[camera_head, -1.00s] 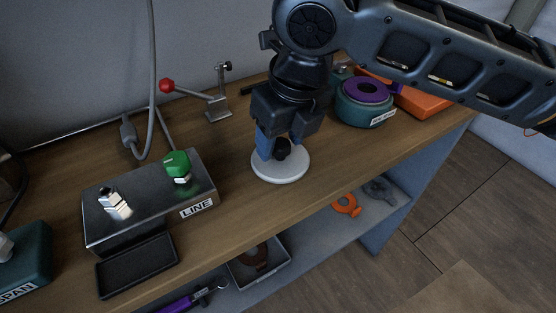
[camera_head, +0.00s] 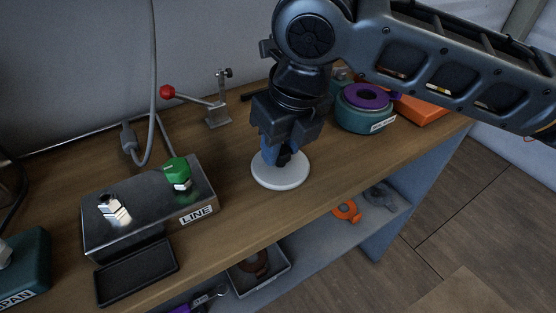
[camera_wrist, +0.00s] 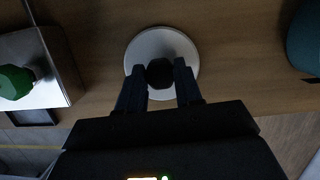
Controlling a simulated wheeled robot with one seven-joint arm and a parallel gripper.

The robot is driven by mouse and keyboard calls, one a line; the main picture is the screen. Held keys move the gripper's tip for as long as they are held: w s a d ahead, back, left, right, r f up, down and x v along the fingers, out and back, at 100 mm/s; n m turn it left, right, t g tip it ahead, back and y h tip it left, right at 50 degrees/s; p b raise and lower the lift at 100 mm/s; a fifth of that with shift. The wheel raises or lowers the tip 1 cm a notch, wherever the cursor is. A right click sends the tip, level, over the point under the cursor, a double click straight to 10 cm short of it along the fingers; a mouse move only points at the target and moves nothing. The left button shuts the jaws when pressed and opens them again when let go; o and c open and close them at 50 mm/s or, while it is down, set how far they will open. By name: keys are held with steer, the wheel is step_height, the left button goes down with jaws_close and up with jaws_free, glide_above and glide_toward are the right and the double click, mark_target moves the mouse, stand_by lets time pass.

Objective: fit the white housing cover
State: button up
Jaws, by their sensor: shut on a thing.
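The white housing cover (camera_head: 294,180) is a flat round disc with a black knob at its middle. It lies flat on the wooden bench, or barely above it. My gripper (camera_head: 277,158) points down over it, shut on the knob. In the wrist view the two fingers of my gripper (camera_wrist: 161,82) stand on either side of the dark knob (camera_wrist: 160,73), with the white disc (camera_wrist: 150,42) beneath. The fingers hide part of the knob in the head view.
A teal round body (camera_head: 357,117) with a purple ring (camera_head: 367,96) stands to the right, an orange item (camera_head: 425,108) behind it. At left are a metal LINE block (camera_head: 140,200) with a green knob (camera_head: 176,170), and a black tray (camera_head: 137,270). A red-knobbed lever clamp (camera_head: 217,112) stands behind.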

mark_target(283, 150)
steer(key=shift+r, duration=0.1)
steer(key=shift+r+p, duration=2.5)
steer(key=shift+r, duration=0.5)
steer(key=o, duration=0.5)
steer(key=shift+c, duration=0.2)
jaws_close()
steer(key=shift+d, duration=0.1)
